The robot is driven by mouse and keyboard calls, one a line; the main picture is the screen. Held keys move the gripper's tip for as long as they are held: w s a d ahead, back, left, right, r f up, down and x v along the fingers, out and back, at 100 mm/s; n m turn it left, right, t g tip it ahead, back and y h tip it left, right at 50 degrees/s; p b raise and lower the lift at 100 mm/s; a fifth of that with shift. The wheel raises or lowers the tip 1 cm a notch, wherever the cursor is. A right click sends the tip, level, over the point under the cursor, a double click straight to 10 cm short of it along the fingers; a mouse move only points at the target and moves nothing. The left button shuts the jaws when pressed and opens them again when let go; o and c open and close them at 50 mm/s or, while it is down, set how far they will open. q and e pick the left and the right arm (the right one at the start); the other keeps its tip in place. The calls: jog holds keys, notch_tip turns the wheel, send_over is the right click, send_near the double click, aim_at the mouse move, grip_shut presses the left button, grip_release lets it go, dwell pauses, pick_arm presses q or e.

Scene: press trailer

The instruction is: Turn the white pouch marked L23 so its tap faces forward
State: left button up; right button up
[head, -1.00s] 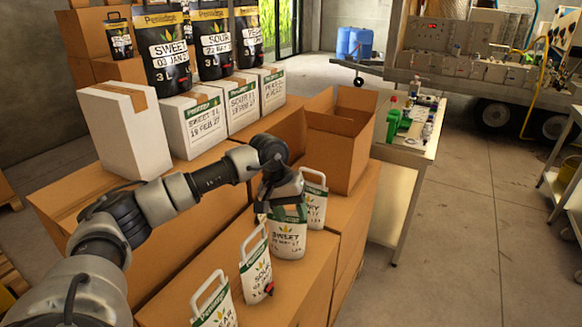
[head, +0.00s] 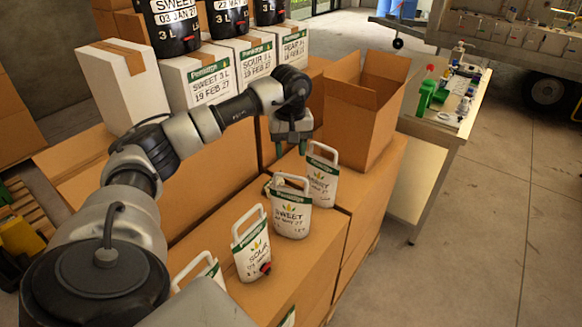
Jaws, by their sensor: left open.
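White pouches with handles and green bands stand in a row on the brown cartons. The SWEET pouch (head: 291,214) shows no tap on its visible side. The small code at its lower right is too small to read surely, so I cannot tell whether it is L23. The SOUR pouch (head: 251,246) in front of it has a red tap at its lower right. Another white pouch (head: 321,181) stands behind. My left gripper (head: 292,150) is open and empty, pointing down above and behind the SWEET pouch's handle, apart from it. My right gripper is not in view.
An open carton (head: 362,118) stands behind the pouches. White boxes (head: 209,85) with black pouches on top are at the back left. A partly visible pouch (head: 198,272) is near my left arm. A bench (head: 425,128) stands to the right, with clear floor beyond.

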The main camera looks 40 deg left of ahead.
aim_at(291, 177)
pick_arm(q)
jog(key=n, duration=0.4)
jog(key=shift+w, duration=0.1)
jog(key=n, duration=0.3)
jog(key=shift+p, duration=0.35)
jog(key=n, duration=0.4)
jog(key=shift+n, duration=0.7)
notch_tip(291, 177, down, 10)
jog(key=b, duration=0.6)
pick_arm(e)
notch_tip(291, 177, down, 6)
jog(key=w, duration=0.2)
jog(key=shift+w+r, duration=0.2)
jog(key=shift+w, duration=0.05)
pick_arm(q)
grip_shut()
jog(key=shift+r, duration=0.25)
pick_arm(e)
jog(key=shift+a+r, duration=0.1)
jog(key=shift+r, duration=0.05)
